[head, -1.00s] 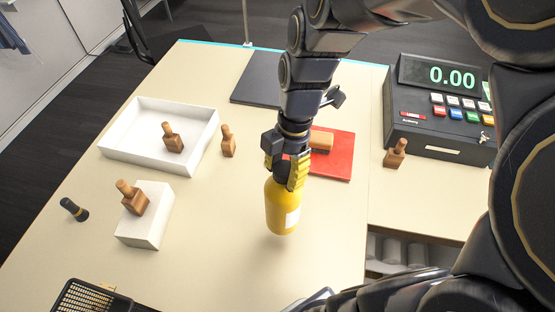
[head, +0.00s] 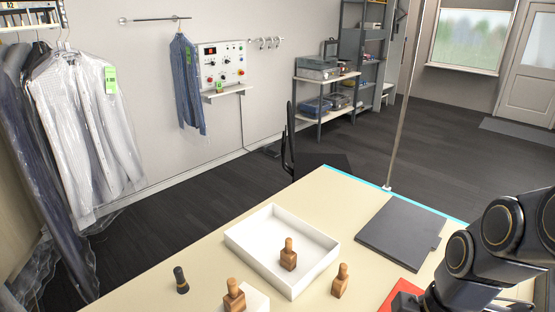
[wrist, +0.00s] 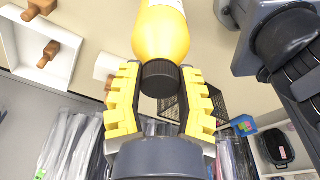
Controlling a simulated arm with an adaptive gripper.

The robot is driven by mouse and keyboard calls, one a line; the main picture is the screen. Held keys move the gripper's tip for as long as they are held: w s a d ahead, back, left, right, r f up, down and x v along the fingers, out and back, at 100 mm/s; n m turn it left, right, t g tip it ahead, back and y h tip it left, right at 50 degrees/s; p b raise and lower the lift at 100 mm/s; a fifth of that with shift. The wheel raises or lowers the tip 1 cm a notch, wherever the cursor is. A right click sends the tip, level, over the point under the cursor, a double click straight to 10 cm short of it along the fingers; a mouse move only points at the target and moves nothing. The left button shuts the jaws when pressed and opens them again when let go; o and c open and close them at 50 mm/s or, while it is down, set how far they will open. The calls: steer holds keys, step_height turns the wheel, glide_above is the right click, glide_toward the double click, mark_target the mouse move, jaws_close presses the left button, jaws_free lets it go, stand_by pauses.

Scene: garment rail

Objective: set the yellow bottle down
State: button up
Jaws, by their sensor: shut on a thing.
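The yellow bottle (wrist: 161,35) shows in the wrist view at the top centre, its black cap (wrist: 160,78) toward my palm. My gripper (wrist: 160,72) has its yellow ridged fingers on either side of the cap end and is shut on the bottle. The bottle's far end is cut off by the frame, so whether it touches the table cannot be told. In the head view neither the bottle nor my gripper shows; only my arm is at the lower right. The pale table (head: 205,262) fills the bottom of that view.
A white tray (head: 247,241) holds a wooden stamp (head: 288,256). Another wooden stamp (head: 340,281) stands right of it. A stamp (head: 234,297) is on a white block (head: 259,300). A dark short cylinder (head: 181,281), a black pad (head: 398,233) and a red mat (head: 397,291) are also on the table.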

steer(key=w+a+f+m+h, duration=0.1)
steer(key=w+a+m, duration=0.2)
steer(key=w+m, duration=0.4)
steer(key=w+a+m+t, duration=0.1)
steer(key=w+a+m, duration=0.2)
steer(key=w+m, duration=0.4)
steer(key=w, duration=0.6)
steer(key=shift+w+a+f+m+h, duration=0.15)
steer(key=shift+a+f+m+h, duration=0.05)
steer(key=shift+f+m+h, duration=0.2)
steer(key=s+a+r, duration=0.2)
steer(key=s+a, duration=0.1)
steer(key=s, duration=0.9)
steer(key=w+a+f, duration=0.1)
steer(key=w+f, duration=1.2)
steer(key=shift+w+a+f, duration=0.15)
steer(key=shift+w+a, duration=0.1)
steer(key=shift+w, duration=0.15)
steer(key=shift+f, duration=0.15)
